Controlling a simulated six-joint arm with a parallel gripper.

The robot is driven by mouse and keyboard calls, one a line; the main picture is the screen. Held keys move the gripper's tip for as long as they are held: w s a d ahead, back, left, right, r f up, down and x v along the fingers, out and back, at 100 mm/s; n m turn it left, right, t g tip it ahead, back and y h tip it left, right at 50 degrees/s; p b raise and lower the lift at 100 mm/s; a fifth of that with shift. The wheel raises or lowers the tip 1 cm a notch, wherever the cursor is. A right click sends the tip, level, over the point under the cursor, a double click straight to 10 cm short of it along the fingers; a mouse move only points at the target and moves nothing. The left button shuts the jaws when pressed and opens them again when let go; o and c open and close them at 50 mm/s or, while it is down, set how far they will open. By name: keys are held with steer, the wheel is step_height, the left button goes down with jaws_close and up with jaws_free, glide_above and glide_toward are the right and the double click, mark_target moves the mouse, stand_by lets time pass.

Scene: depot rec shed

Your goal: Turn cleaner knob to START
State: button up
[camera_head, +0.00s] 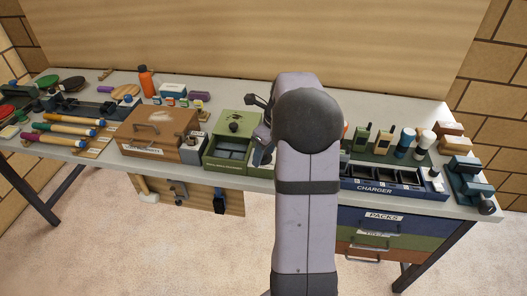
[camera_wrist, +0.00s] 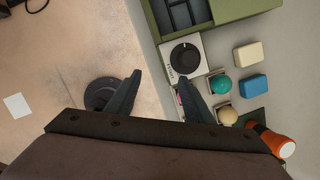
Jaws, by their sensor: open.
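A round black knob (camera_wrist: 185,57) sits on a white plate beside a green box in the wrist view. Small lettering on the plate is too small to read, and I cannot tell where the knob points. My gripper (camera_wrist: 160,77) is open and empty, with its two dark fingers spread. The right fingertip is close to the near edge of the plate; the left one shows against the floor. The knob is not between the fingers. In the head view my arm hides the gripper and this knob.
The green box (camera_head: 211,160) with open compartments stands left of my arm. Teal (camera_wrist: 220,85) and yellow (camera_wrist: 227,116) balls, cream and blue blocks, and an orange-and-white item (camera_wrist: 272,140) lie near the plate. A charger (camera_head: 395,190) stands to the right. The bench front edge is close.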

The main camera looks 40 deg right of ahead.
steer(key=w+d+m, duration=0.1)
steer(key=m, duration=0.1)
steer(key=w+d+m+t+h, duration=0.1)
steer(key=m, duration=0.1)
steer(key=w+d+r+m, duration=0.1)
steer(key=shift+m+t, duration=0.3)
steer(key=shift+m, duration=0.1)
steer(key=shift+p+x, duration=0.95)
steer(key=shift+x, duration=2.75)
steer(key=shift+d, duration=0.15)
steer(key=c, duration=1)
steer(key=shift+s+n, duration=0.1)
steer(key=shift+n, duration=0.2)
